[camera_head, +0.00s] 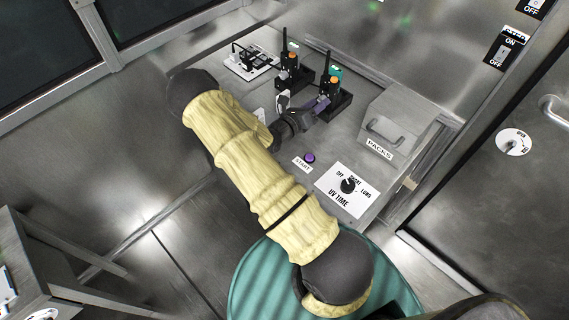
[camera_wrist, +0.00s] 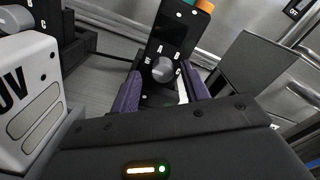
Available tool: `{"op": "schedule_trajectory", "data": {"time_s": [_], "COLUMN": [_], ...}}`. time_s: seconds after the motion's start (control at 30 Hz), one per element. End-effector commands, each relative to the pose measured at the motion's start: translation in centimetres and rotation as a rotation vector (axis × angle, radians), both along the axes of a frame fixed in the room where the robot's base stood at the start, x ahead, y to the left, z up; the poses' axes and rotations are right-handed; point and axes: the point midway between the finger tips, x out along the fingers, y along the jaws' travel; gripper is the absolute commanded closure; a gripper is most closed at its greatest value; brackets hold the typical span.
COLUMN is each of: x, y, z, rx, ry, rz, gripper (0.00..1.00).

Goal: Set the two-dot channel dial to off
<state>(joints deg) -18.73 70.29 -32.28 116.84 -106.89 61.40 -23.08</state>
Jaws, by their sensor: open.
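A dark handheld radio (camera_wrist: 166,40) stands in front of my gripper in the wrist view. A round grey dial (camera_wrist: 163,69) with small white letters around it is on its face. Small white marks show near its top, but I cannot count them surely. My gripper (camera_wrist: 164,92) is open, its purple fingers on either side of the dial; I cannot tell whether they touch it. In the head view, my gripper (camera_head: 321,105) is at the front of the right radio (camera_head: 333,88). Its dial is hidden there. A second radio (camera_head: 290,66) stands to the left.
A metal box labelled PACKS (camera_head: 396,121) stands right of the radios. A UV TIME dial (camera_head: 348,185) and a purple START button (camera_head: 310,157) lie nearer on the bench. A white UV-marked object (camera_wrist: 28,100) is close left of my gripper. A white board (camera_head: 250,62) lies at the back left.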

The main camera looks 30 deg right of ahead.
Motion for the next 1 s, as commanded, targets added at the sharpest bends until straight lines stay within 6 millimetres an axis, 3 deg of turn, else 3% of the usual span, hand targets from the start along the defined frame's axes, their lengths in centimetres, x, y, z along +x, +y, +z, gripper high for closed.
{"op": "schedule_trajectory", "data": {"time_s": [1.0], "x": [-0.28], "y": [0.08], "z": [0.05], "rx": [0.300], "ry": [-0.868], "rz": [-0.005], "gripper": [0.54]}}
